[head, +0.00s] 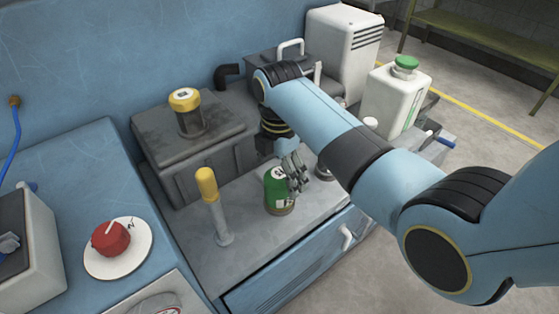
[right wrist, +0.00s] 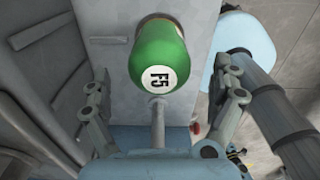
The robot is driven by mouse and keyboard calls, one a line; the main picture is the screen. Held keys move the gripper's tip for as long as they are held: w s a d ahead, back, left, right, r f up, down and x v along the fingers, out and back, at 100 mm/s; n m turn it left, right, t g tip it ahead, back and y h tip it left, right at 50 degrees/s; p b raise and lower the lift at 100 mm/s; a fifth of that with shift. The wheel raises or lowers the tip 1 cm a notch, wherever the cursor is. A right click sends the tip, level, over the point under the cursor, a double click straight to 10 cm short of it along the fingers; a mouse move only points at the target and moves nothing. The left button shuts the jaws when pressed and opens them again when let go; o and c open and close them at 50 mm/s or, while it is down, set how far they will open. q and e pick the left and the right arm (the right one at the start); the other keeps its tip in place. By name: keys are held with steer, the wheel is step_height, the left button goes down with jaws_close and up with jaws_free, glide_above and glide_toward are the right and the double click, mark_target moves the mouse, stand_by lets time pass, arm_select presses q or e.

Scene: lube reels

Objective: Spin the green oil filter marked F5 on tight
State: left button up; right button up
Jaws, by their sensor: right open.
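The green oil filter marked F5 (head: 277,189) stands upright on the grey machine top, with a brownish band at its lower end. In the right wrist view the filter (right wrist: 160,55) shows its white F5 label facing the camera. My right gripper (head: 296,172) is open beside the filter, on its right in the head view. In the right wrist view the gripper's two fingers (right wrist: 170,88) stand apart, one on each side of the filter, with gaps between. How the filter's lower end meets the surface is hidden. My left gripper is not in view.
A yellow-topped post (head: 207,188) stands left of the filter. A grey housing with a yellow cap (head: 185,99) is behind it. A white jug with a green cap (head: 395,100) stands at the right. A red knob (head: 111,238) sits at the left.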

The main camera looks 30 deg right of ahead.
mark_target(277, 198)
step_height(277, 198, down, 7)
steer(key=shift+r+b, duration=0.1)
steer(key=shift+b, duration=0.55)
steer(key=c, duration=1.3)
steer(key=shift+r+m+p, duration=0.15)
steer(key=shift+m+p, duration=0.45)
steer(key=shift+m, duration=0.4)
steer(key=shift+c, duration=0.2)
steer(key=shift+m+p, duration=0.3)
steer(key=shift+m, duration=0.4)
steer(key=shift+f+m, duration=0.2)
steer(key=shift+m, duration=0.7)
